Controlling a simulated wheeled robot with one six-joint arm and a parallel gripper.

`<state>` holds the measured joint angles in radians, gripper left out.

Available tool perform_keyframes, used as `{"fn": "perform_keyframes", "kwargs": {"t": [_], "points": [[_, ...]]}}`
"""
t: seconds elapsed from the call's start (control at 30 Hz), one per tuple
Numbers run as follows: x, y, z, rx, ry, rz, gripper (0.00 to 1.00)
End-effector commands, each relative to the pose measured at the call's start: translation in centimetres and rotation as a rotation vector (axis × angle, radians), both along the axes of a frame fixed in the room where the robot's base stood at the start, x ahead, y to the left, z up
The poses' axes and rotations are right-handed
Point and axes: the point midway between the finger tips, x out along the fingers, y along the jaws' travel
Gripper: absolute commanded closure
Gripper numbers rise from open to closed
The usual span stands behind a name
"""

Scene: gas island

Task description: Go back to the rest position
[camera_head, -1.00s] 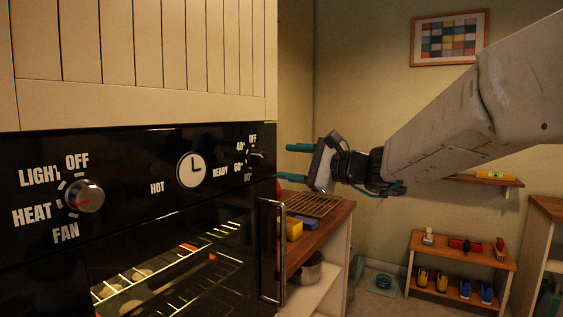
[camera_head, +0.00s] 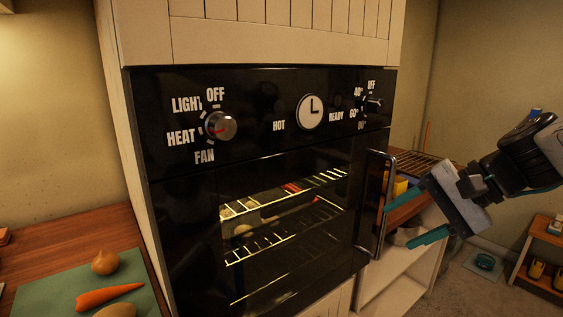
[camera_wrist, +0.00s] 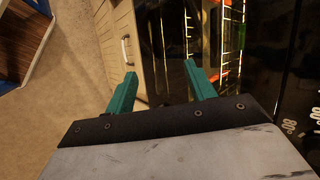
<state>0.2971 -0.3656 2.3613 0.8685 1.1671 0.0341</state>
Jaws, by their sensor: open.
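My gripper (camera_head: 422,216) is at the right of the head view, in front of the oven's right side and near its vertical door handle (camera_head: 382,205). Its two teal fingers are apart with nothing between them. In the wrist view the open gripper (camera_wrist: 158,88) shows empty fingers, with the oven's lit glass (camera_wrist: 222,45) beyond and to the right. The black oven (camera_head: 265,165) has its door closed. The left knob (camera_head: 219,126) has its red mark toward HEAT. The right knob (camera_head: 373,103) is small, and its setting is hard to read.
A counter at lower left holds a green board (camera_head: 50,290) with an onion (camera_head: 105,262) and a carrot (camera_head: 108,296). Right of the oven stands a shelf unit (camera_head: 400,285) with a wire rack (camera_head: 425,165) on top. Open floor lies at lower right.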

Motion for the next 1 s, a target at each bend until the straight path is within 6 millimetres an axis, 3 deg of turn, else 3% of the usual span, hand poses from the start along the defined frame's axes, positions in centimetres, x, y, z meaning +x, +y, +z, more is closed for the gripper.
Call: {"fn": "perform_keyframes", "kwargs": {"t": [0.03,0.2,0.3,0.4,1.0], "points": [[-2.6,0.1,-1.2,-0.102,0.015,0.084,0.45],[-10.3,-2.2,-4.9,-0.475,0.064,0.361,0.45],[-13.5,-4.2,-5.8,-0.668,0.068,0.491,0.45],[-15.3,-5.5,-6.0,-0.801,0.049,0.572,0.45],[-16.0,-4.6,-5.3,-0.842,-0.017,0.615,0.45]]}}
